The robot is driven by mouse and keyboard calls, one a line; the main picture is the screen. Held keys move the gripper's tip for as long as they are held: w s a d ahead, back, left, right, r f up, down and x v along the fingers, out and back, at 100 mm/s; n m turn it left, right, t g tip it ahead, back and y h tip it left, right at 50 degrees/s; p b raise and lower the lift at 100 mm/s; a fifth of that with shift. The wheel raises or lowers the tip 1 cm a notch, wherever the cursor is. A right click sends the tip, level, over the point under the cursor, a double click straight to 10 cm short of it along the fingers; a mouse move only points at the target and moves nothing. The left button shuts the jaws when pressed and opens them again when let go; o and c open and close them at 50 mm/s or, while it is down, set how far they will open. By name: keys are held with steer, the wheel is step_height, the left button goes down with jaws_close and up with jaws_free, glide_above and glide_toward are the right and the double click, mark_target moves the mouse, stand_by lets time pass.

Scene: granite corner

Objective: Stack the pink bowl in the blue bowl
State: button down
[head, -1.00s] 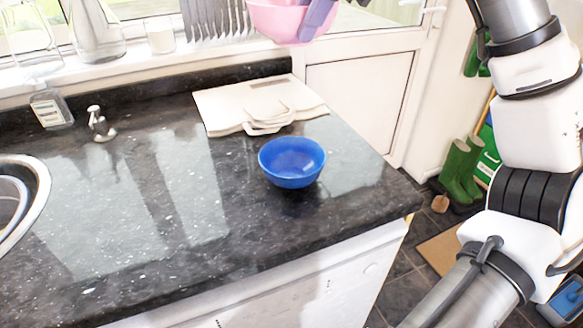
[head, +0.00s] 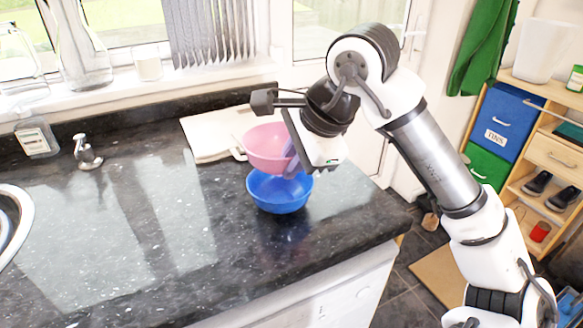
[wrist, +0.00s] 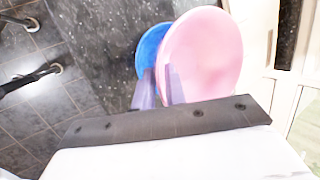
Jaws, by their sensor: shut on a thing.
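The blue bowl (head: 280,194) stands upright on the dark granite counter, near its right-hand corner. The pink bowl (head: 266,150) is held just above it, overlapping the blue bowl's back rim in the head view. My gripper (head: 292,160) is shut on the right side of the pink bowl's rim. In the wrist view the pink bowl (wrist: 204,55) covers most of the blue bowl (wrist: 150,48), whose left part shows beyond it. My gripper's fingers (wrist: 162,86) are at the pink bowl's near left edge. Whether the bowls touch is hard to tell.
A pale board (head: 212,134) lies on the counter behind the bowls. The counter's middle left is clear.

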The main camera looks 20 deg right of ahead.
steer(key=shift+f, duration=0.9)
steer(key=shift+f+b, duration=0.35)
steer(key=shift+b, duration=0.15)
steer(key=shift+f+b, duration=0.25)
steer(key=shift+b, duration=0.15)
steer(key=c, duration=1.4)
jaws_free()
steer(key=shift+c, duration=0.2)
steer(key=shift+r, duration=0.15)
